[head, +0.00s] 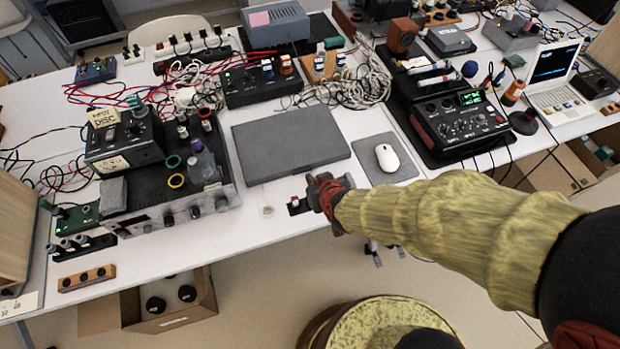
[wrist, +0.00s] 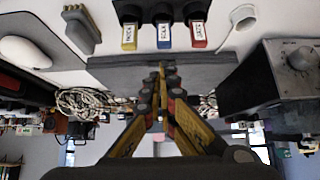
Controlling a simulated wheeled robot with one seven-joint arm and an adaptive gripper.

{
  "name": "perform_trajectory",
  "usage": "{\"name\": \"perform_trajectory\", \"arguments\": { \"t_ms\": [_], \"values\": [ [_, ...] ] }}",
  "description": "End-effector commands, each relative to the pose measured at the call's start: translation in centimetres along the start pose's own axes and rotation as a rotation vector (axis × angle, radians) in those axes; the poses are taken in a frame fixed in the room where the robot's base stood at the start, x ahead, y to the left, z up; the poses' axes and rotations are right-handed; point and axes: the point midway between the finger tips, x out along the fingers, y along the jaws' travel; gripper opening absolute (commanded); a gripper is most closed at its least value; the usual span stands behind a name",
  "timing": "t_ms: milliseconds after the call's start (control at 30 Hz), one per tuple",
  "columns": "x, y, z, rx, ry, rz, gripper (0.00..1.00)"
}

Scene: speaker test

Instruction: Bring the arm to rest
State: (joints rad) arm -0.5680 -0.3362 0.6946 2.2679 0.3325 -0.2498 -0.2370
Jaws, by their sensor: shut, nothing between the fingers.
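My arm, in a pale yellow sleeve, reaches in from the right of the head view. Beyond the fingertips there is a row of three dark switches with yellow, blue and red labelled ends (wrist: 164,36). I cannot tell whether the gripper touches anything.
A closed grey laptop-like slab (head: 290,143) and a white mouse (head: 387,158) on a grey pad lie behind my gripper. A black mixer (head: 465,125) stands right, an amplifier unit (head: 165,215) left. An open cardboard box (head: 178,318) and a yellow round stool (head: 385,318) are below.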

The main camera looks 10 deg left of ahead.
Motion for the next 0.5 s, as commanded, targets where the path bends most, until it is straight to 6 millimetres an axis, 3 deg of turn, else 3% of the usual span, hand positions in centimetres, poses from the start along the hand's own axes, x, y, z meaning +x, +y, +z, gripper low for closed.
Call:
{"name": "perform_trajectory", "arguments": {
  "t_ms": [200, 500],
  "values": [
    [-1.8, 0.0, 0.0, 0.000, 0.001, -0.001, 0.00],
    [-1.9, -0.1, 0.1, 0.009, -0.003, -0.001, 0.00]
  ]
}}
